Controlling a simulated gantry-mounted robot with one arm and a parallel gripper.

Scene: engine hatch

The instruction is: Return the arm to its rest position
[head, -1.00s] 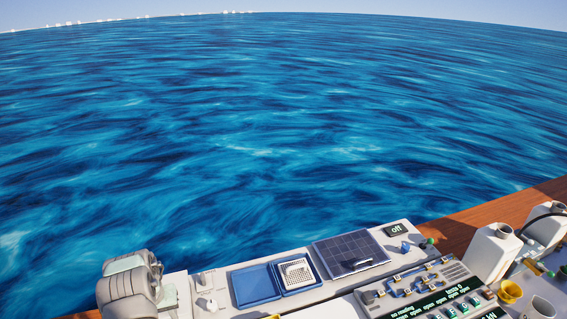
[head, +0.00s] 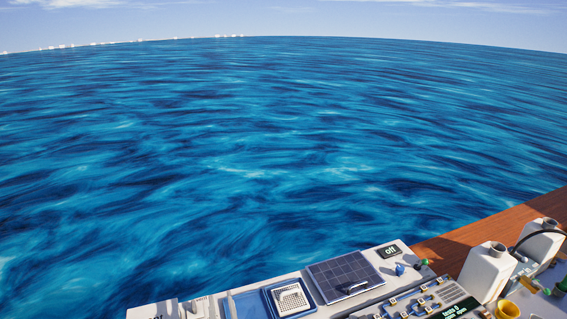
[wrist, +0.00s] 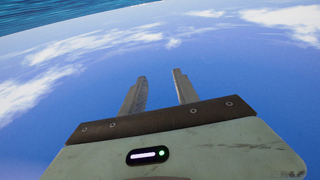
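My gripper (wrist: 160,75) shows in the wrist view with its two grey fingers apart. Only blue sky and cloud show between and around the fingers, so it holds nothing and touches nothing in sight. The pale gripper body (wrist: 180,150) with its brown front strip fills the bottom of that view, and the sea shows at the top left. In the head view my gripper is not visible, and I cannot tell there how the arm stands.
A light grey bench along the head view's bottom edge carries a blue tray (head: 248,305), a white grid piece (head: 290,298), a dark panel (head: 345,277) and an "off" display (head: 390,251). White canisters (head: 487,270) stand right. A wooden deck (head: 490,235) borders open water.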

